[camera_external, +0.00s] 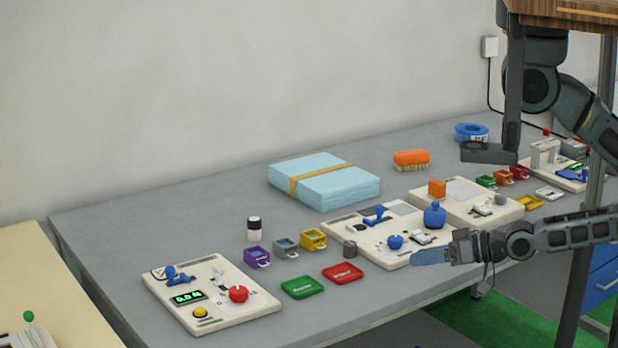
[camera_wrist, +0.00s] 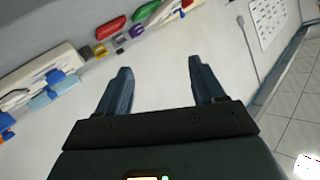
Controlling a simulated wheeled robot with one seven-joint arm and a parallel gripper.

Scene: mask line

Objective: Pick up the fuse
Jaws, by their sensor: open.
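I cannot clearly tell which thing is the fuse. A small dark grey cylinder (camera_external: 350,248) stands on the table beside the middle board, and a small bottle with a black band (camera_external: 254,228) stands further left. My gripper (camera_external: 430,260) is at the table's front edge, right of the grey cylinder and apart from it, near the middle board's front corner. In the wrist view my gripper (camera_wrist: 160,66) has its two blue fingers apart, with only a bare pale surface between them.
The middle board (camera_external: 370,240) carries blue parts. A red block (camera_external: 342,273) and a green block (camera_external: 301,287) lie flat at the front. Purple (camera_external: 257,256), grey and yellow holders stand behind them. A left board (camera_external: 210,293) has a red knob. A light blue stack (camera_external: 323,181) lies behind.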

